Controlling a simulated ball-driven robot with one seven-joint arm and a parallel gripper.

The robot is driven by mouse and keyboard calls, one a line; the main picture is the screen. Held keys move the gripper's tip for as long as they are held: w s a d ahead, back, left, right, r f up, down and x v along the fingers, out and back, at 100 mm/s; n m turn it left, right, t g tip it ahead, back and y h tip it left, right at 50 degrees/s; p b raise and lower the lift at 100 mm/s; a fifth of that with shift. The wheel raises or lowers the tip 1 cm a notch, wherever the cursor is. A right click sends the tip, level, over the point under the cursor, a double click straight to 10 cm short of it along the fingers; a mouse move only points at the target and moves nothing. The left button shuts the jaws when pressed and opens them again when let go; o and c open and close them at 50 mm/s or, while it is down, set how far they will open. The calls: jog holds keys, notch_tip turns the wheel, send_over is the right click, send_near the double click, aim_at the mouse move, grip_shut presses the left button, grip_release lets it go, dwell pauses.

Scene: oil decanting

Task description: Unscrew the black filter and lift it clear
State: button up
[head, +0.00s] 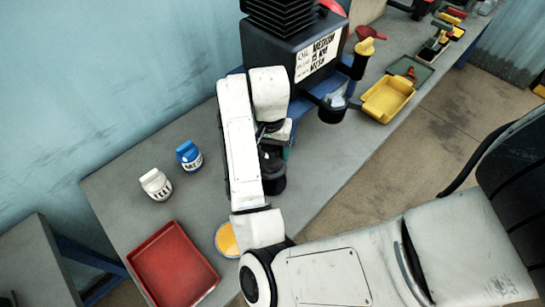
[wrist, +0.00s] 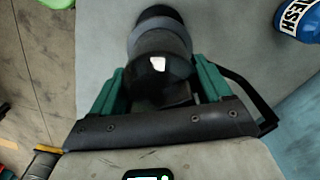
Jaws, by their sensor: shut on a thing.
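My gripper (wrist: 160,82) has its green fingers shut on a rounded, glossy black cylinder with a grey band, which I take to be the black filter (wrist: 158,45). Another black cylindrical part (head: 333,113) sits at the machine's lower right.
A blue bottle (head: 188,156) and a white bottle (head: 156,184) stand left on the bench. A red tray (head: 172,262) lies at the front, with a round container of yellow content (head: 227,239) beside it. A yellow tray (head: 387,99) is right of the machine.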

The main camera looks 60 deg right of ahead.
jog(key=o, duration=1.1)
jog(key=shift+r, duration=0.1)
jog(key=shift+r, duration=2.9)
